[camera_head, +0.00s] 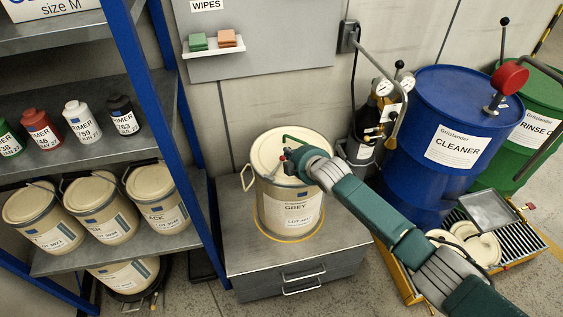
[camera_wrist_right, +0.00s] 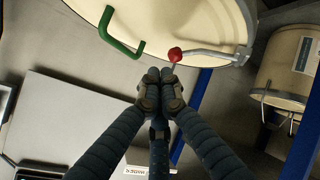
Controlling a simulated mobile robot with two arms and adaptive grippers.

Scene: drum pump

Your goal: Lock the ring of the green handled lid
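The cream lid (camera_head: 277,150) with a green handle (camera_head: 296,138) sits on the GREY bucket (camera_head: 287,205), which stands upright on a metal cabinet. The green handle also shows in the right wrist view (camera_wrist_right: 118,36). A metal ring lever (camera_wrist_right: 215,54) with a red knob (camera_wrist_right: 174,54) runs along the lid's edge. My right gripper (camera_head: 291,163) is at the lid's right side in the head view. In the right wrist view its fingers (camera_wrist_right: 160,76) are together, just short of the red knob, with nothing visible between them. My left gripper is not in view.
A shelf with a blue post (camera_head: 150,95) holds several cream buckets (camera_head: 101,210) and small bottles to the left. A blue CLEANER drum (camera_head: 440,120) and a hand pump stand to the right. The cabinet top (camera_head: 245,250) is bare around the bucket.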

